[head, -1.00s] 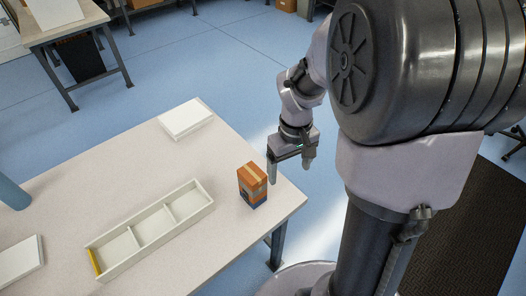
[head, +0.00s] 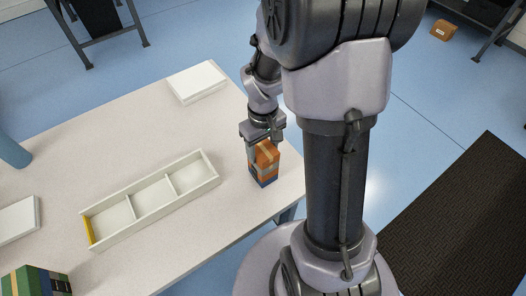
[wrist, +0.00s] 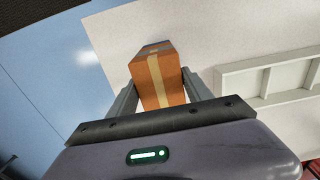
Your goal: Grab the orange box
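The orange box (head: 265,174), with a tan tape strip and a blue lower band, stands upright near the right edge of the white table. My gripper (head: 264,151) is over it, pointing down, with one finger at the box's left side and the other by its far right side. In the wrist view the orange box (wrist: 157,78) is between the two fingers of my gripper (wrist: 161,80). The fingers look open around it; I cannot tell whether they touch it.
A white tray with three compartments (head: 136,212) lies left of the box. White slabs lie at the table's back (head: 197,82) and left edge (head: 18,218). A dark green patterned box (head: 36,281) is at the bottom left. A blue cylinder (head: 12,150) stands at the left.

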